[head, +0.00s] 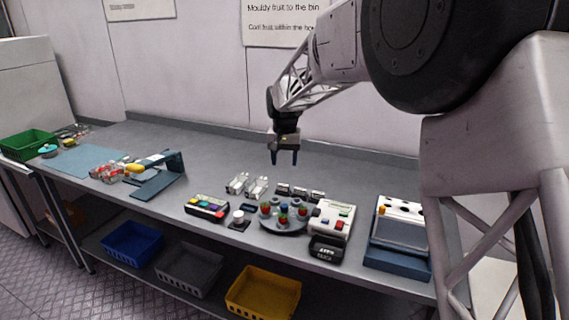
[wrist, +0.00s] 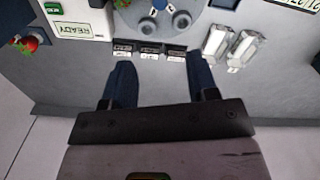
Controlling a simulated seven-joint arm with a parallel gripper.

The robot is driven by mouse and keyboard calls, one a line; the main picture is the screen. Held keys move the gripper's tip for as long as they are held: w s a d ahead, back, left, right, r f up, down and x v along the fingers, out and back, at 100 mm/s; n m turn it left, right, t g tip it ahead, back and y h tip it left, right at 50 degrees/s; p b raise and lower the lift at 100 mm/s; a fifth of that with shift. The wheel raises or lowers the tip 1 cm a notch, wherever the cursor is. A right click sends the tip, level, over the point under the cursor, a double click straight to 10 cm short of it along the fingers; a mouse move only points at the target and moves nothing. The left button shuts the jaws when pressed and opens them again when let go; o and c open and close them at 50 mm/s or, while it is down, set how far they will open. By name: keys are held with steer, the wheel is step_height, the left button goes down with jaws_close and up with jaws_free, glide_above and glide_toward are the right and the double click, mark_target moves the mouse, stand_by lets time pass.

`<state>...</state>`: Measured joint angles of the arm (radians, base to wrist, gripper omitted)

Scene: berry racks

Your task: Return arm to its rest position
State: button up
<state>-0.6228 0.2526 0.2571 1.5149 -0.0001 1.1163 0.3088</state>
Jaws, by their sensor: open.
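My gripper (head: 284,158) hangs fingers down above the back middle of the workbench in the head view. Its two dark blue fingers are apart with nothing between them. In the wrist view the gripper (wrist: 160,85) also shows open and empty, with the bench surface beyond it. My arm reaches in from the upper right of the head view. Below and in front of the gripper, a round grey rack (head: 283,226) holds several red and green berries. No berry is at the fingers.
Small dark labelled blocks (head: 300,193), clear boxes (head: 247,186), a colored-button panel (head: 207,207) and a white device (head: 331,220) stand near the rack. A blue stand (head: 160,174) is left, a blue-white unit (head: 399,236) right. Bins (head: 264,292) sit below. The back bench strip is clear.

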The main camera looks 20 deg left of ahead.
steer(key=shift+r, duration=0.25)
stand_by(0.4)
steer(key=s+d+r+m, duration=0.1)
steer(key=s+d+r, duration=0.3)
steer(key=d, duration=0.7)
steer(key=s+d+r+t, duration=0.15)
steer(key=s+d, duration=0.35)
steer(key=d, duration=0.5)
steer(key=s+d+r+m, duration=0.1)
steer(key=s+d+r, duration=0.3)
steer(key=d, duration=0.7)
steer(key=s+d+f, duration=0.2)
steer(key=s+d, duration=0.4)
steer(key=s, duration=0.3)
steer(key=s+d+f+m, duration=0.1)
steer(key=s+d+f, duration=0.2)
steer(key=s+d, duration=0.4)
steer(key=s+d+f+t, duration=0.1)
steer(key=s+d, duration=0.5)
steer(key=s, duration=0.6)
steer(key=shift+s+d+f+m, duration=0.25)
steer(key=shift+f+m, duration=0.15)
steer(key=shift+f, duration=0.4)
